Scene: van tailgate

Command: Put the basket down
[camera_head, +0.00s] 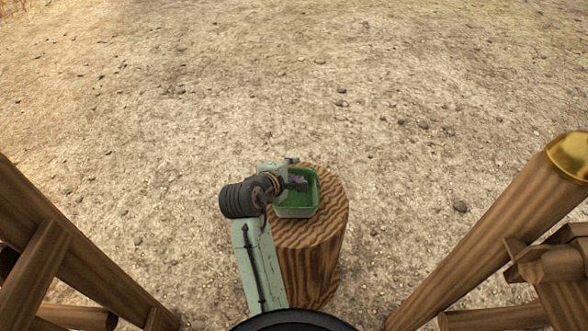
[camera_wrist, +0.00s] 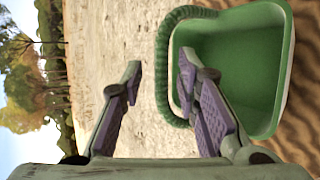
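The green basket (camera_head: 298,208) is over the top of the wooden stump (camera_head: 325,232) and looks upright, seemingly resting on it. The wrist view, turned sideways, shows the basket (camera_wrist: 240,60) empty inside, with its ribbed handle (camera_wrist: 163,65) arching out to the left. My gripper (camera_head: 299,184) is at the basket's upper part in the head view. In the wrist view my gripper (camera_wrist: 158,72) has its two purple-padded fingers apart. The handle passes through the gap between them, near the right finger, whose tip overlaps the handle loop. Whether that finger touches the handle is unclear.
Wooden rail frames stand at the left (camera_head: 70,255) and right (camera_head: 490,250), the right one with a gold cap. Open sandy ground (camera_head: 280,80) with small stones lies beyond the stump. Trees show in the wrist view.

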